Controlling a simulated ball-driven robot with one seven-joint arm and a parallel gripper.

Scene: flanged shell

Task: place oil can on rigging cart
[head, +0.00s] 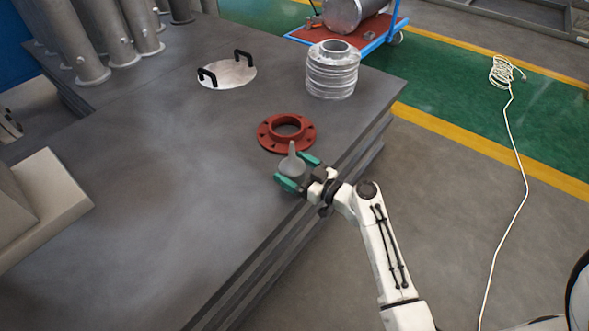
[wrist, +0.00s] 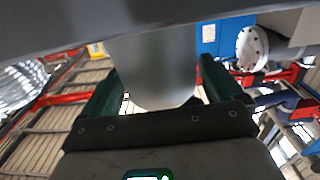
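The oil can (head: 291,165) is grey with a tapering spout and stands upright near the right edge of the dark steel table. My gripper (head: 299,171) has its green fingers on either side of the can. In the wrist view the can's grey body (wrist: 160,70) fills most of the space between the fingers (wrist: 160,90). Whether they press on it I cannot tell. The rigging cart (head: 312,34), with a red-brown deck and blue frame, stands on the floor beyond the table, partly out of frame.
A red flange (head: 273,145) lies just behind the can. A ribbed metal bellows (head: 331,72) and a round plate with black handles (head: 227,74) are farther back. A grey cylinder (head: 350,12) occupies the cart. A white cable (head: 513,150) crosses the floor at right.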

